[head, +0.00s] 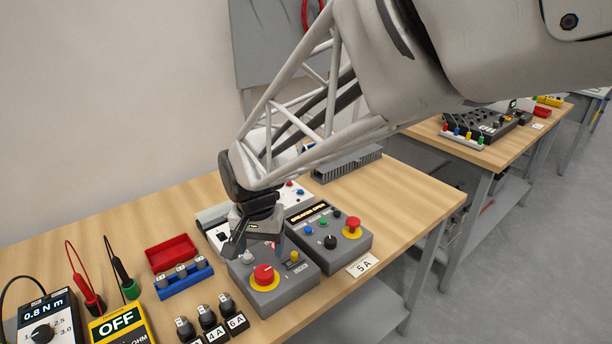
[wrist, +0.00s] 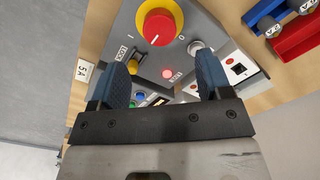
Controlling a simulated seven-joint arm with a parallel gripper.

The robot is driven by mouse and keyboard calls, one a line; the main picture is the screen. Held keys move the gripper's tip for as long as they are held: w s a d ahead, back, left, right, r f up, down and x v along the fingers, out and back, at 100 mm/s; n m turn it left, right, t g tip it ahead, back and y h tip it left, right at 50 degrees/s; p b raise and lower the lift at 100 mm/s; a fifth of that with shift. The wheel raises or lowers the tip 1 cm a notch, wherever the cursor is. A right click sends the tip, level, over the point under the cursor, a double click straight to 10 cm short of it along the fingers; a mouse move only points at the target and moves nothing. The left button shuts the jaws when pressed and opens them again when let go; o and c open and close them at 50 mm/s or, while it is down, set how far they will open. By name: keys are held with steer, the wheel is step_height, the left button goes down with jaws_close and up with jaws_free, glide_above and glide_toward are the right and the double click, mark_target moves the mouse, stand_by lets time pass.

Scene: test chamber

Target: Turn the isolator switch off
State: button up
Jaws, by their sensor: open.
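The isolator switch is a round red knob on a yellow disc (head: 264,274), on top of a grey box (head: 291,287) near the table's front. In the wrist view the knob (wrist: 158,27) lies beyond my fingertips, with I and O marks beside it and a small white mark on its face. My gripper (head: 255,246) points down over the back part of this box, behind the knob in the head view. In the wrist view its two blue fingers (wrist: 160,62) are apart, with nothing between them and not touching the knob.
On the box are a yellow lock piece (wrist: 136,66), a silver key switch (wrist: 199,48) and a lamp. A second grey box (head: 335,250) with a red mushroom button (head: 353,224) stands at right. Black labelled padlocks (head: 208,319), a blue rack (head: 184,281) and meters stand at left.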

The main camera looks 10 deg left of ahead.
mark_target(264, 271)
steer(key=shift+f, duration=0.1)
steer(key=shift+f, duration=3.8)
steer(key=c, duration=0.9)
steer(key=shift+c, duration=0.2)
